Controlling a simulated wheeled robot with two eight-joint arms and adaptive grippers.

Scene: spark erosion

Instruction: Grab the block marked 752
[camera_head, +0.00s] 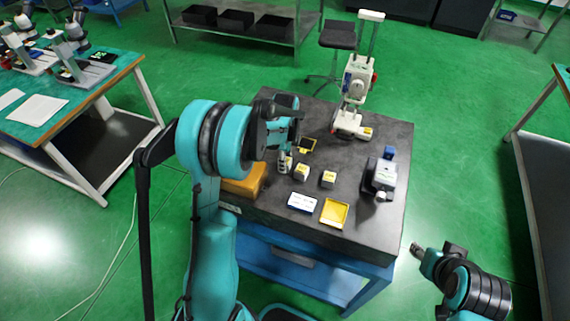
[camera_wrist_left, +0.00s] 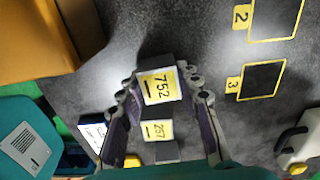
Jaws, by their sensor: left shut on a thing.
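The block marked 752 (camera_wrist_left: 160,86) is a block with a yellow-and-white label, held between the fingers of my left gripper (camera_wrist_left: 164,100) in the left wrist view. The left gripper is shut on it. In the head view the left gripper (camera_head: 285,162) is over the dark table top, and I cannot make out the held block clearly there. A second labelled block (camera_wrist_left: 158,131), whose number I cannot read surely, is close by in the wrist view. My right gripper (camera_head: 420,252) is at the lower right, off the table; its jaw state is unclear.
Two small blocks (camera_head: 301,173) (camera_head: 328,179) stand right of the left gripper. A blue-and-white box (camera_head: 302,202) and a yellow tray (camera_head: 334,222) are at the front. An orange box (camera_head: 245,186) is at the left. A white microscope-like device (camera_head: 355,90) stands at the back.

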